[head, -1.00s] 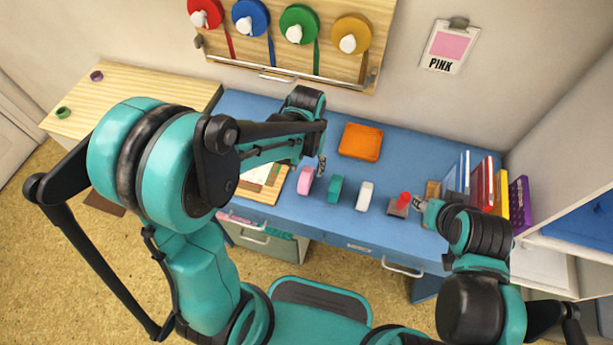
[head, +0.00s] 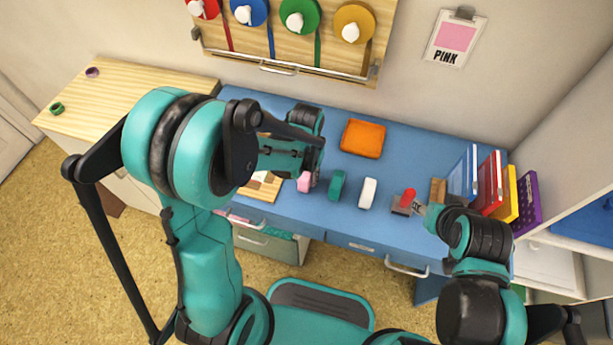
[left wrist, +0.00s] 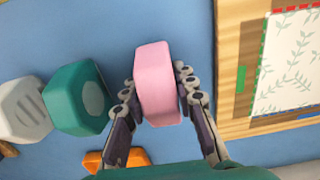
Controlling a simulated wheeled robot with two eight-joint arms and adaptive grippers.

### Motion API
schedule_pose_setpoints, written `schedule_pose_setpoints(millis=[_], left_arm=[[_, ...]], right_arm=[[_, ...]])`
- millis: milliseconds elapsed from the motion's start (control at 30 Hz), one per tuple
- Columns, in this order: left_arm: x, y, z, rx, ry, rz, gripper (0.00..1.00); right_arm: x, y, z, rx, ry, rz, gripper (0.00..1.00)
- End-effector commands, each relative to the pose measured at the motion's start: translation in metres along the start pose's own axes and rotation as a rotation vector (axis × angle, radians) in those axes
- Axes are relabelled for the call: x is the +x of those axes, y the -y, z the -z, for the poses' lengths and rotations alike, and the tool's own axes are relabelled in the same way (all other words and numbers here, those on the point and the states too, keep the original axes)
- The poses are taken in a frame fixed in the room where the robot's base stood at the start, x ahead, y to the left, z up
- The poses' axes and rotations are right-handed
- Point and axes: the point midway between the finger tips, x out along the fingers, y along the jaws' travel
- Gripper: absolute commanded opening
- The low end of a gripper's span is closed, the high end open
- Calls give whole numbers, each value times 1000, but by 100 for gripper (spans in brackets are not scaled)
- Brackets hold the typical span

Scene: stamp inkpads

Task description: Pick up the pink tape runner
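The pink tape runner (head: 304,182) stands on the blue desk (head: 300,215), left of the green tape runner (head: 337,185) and the white one (head: 367,193). In the head view my left arm partly covers it. In the left wrist view the pink tape runner (left wrist: 155,75) sits between the two fingers of my left gripper (left wrist: 156,88). The fingers are apart, one on each side and very close to it; firm contact does not show. My right gripper (head: 424,212) is beside the red-handled stamp (head: 407,199); its fingers are too small to read.
An orange tray (head: 362,138) lies behind the tape runners. A wooden board with paper (head: 262,187) is to their left. Upright binders (head: 490,185) stand at the right. A pink sign (head: 455,38) hangs on the wall.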

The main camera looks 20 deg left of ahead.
Motion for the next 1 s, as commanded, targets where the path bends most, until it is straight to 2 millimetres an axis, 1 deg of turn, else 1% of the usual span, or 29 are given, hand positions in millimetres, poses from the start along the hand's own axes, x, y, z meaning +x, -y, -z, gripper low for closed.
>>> schedule_pose_setpoints(millis=[67,333,467,567,733,867,1000], left_arm=[[0,0,0,0,0,0,0],[0,0,0,0,0,0,0],[-6,0,0,0,0,0,0],[-16,0,0,0,0,0,0],[-47,0,0,0,0,0,0],[-63,-20,-25,6,0,0,0],[-84,-42,-52,7,0,0,0]], right_arm=[[0,0,0,0,0,0,40],[0,0,0,0,0,0,40],[-3,0,2,0,0,0,40],[-8,0,5,0,0,0,40],[-21,0,15,0,0,0,40],[-30,0,21,0,0,0,40],[-40,0,29,0,0,0,40]])
